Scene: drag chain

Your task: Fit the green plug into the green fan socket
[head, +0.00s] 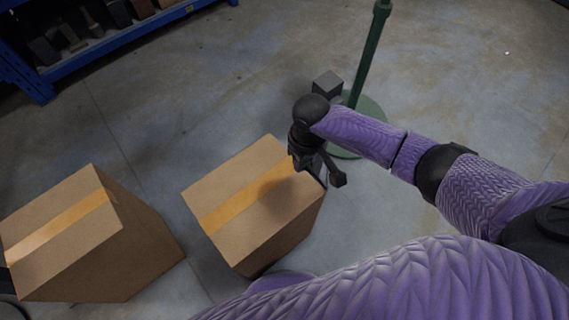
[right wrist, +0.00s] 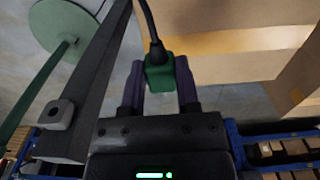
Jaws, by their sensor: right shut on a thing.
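The green plug (right wrist: 159,76) sits between the two fingers of my right gripper (right wrist: 160,85) in the right wrist view, with a black cable running up from it. My right gripper (head: 320,170) is shut on the plug. In the head view it is over the right edge of a cardboard box, and the plug cannot be made out there. A green stand pole (head: 371,55) with a round green base (head: 371,110) stands beyond my right arm; the base also shows in the right wrist view (right wrist: 60,22). I cannot make out a green fan socket. My left gripper is out of view.
Two taped cardboard boxes stand on the floor, one near my right gripper (head: 235,185) and one at the left (head: 60,235). A blue shelf (head: 120,38) is at the upper left. Open floor lies between.

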